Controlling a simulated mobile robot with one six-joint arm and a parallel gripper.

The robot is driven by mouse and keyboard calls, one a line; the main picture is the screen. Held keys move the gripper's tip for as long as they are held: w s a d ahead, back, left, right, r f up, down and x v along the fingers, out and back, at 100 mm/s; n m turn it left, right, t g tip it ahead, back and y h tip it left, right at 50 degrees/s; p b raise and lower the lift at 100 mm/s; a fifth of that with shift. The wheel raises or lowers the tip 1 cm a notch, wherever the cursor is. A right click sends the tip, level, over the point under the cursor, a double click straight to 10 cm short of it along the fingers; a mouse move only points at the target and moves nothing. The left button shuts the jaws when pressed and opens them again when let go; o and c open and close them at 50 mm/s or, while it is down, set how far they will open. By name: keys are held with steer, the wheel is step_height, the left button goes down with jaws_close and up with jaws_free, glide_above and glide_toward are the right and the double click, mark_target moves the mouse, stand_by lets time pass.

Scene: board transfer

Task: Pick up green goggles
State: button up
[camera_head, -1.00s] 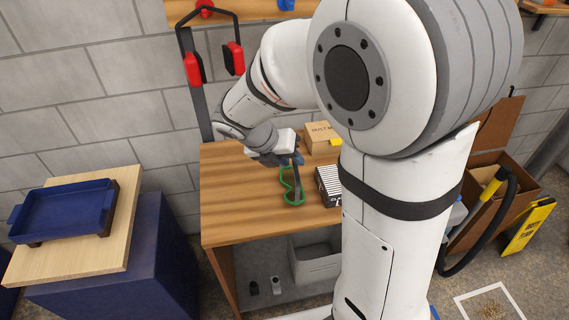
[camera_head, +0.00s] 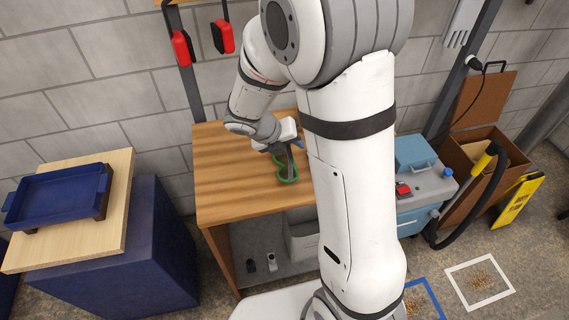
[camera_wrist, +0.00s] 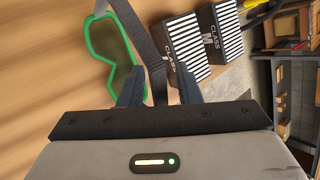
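The green goggles (camera_head: 288,178) stand on the wooden workbench (camera_head: 225,185), right below my gripper (camera_head: 288,150). In the wrist view, the green frame (camera_wrist: 93,48) is at the upper left, and its dark strap (camera_wrist: 148,42) runs down between the two fingers. My gripper (camera_wrist: 160,85) is open there, with a gap between its dark blue fingers and the strap. The lower end of the strap is hidden behind the gripper body.
Two black-and-white striped boxes (camera_wrist: 186,50) (camera_wrist: 221,30) lie close to the right finger. A blue tray (camera_head: 60,195) sits on a wooden board (camera_head: 120,190) atop a blue block at left. A blue case (camera_head: 413,153) is right of my arm. The bench's left part is clear.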

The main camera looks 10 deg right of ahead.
steer(key=shift+c, duration=0.2)
jaws_close()
stand_by(0.4)
